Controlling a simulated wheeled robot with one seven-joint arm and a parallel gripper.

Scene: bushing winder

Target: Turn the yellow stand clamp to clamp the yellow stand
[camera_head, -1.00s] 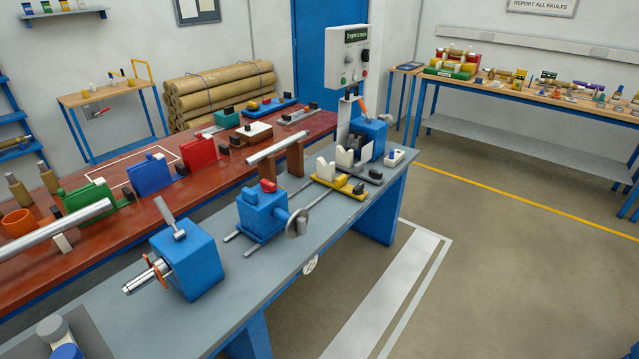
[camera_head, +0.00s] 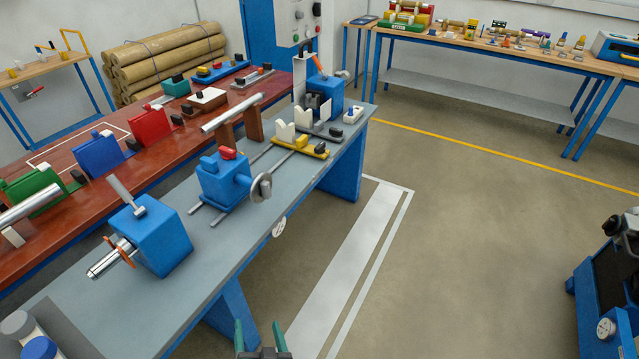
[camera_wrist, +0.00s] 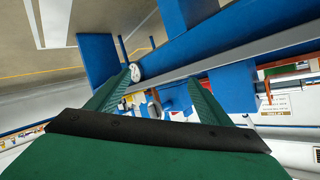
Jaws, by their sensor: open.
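The yellow stand (camera_head: 290,146) is a low yellow base with a white V-shaped rest, sitting across the rails at the far part of the grey bench in the head view. My gripper (camera_head: 259,328) is at the bottom edge of the head view, over the floor in front of the bench, far from the stand. Its green fingers are apart and empty, also in the wrist view (camera_wrist: 162,82).
The grey bench (camera_head: 240,255) carries a blue headstock (camera_head: 155,240), a blue tailstock (camera_head: 222,182), and a dark grey stand (camera_head: 322,131) just behind the yellow one. A red-brown table (camera_head: 60,225) lies beyond. The floor in front of the bench is clear.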

